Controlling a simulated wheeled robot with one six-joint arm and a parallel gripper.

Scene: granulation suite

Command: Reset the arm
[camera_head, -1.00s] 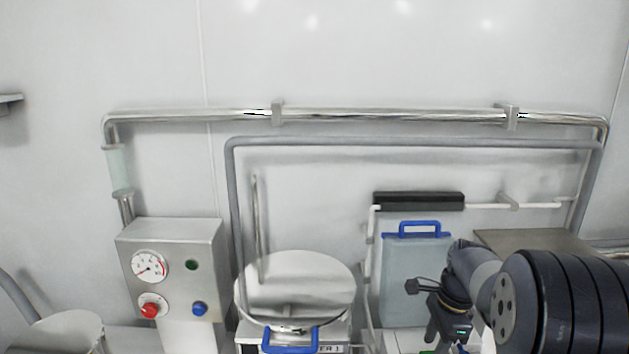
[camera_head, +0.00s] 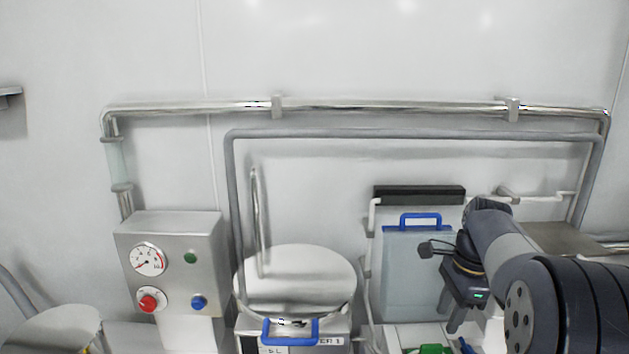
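My gripper (camera_head: 455,318) is at the lower right, at the end of my dark arm, pointing down in front of a pale blue-grey panel. Its body shows a small green light. The fingers are seen from the side and small, so I cannot tell whether they are open or shut. Nothing held shows clearly.
The panel (camera_head: 402,275) with a blue handle stands behind my gripper. A green item (camera_head: 430,349) lies below it. To the left are a round steel lid (camera_head: 295,275), a blue handle (camera_head: 291,332) and a control box (camera_head: 172,262) with a gauge. Pipes line the wall.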

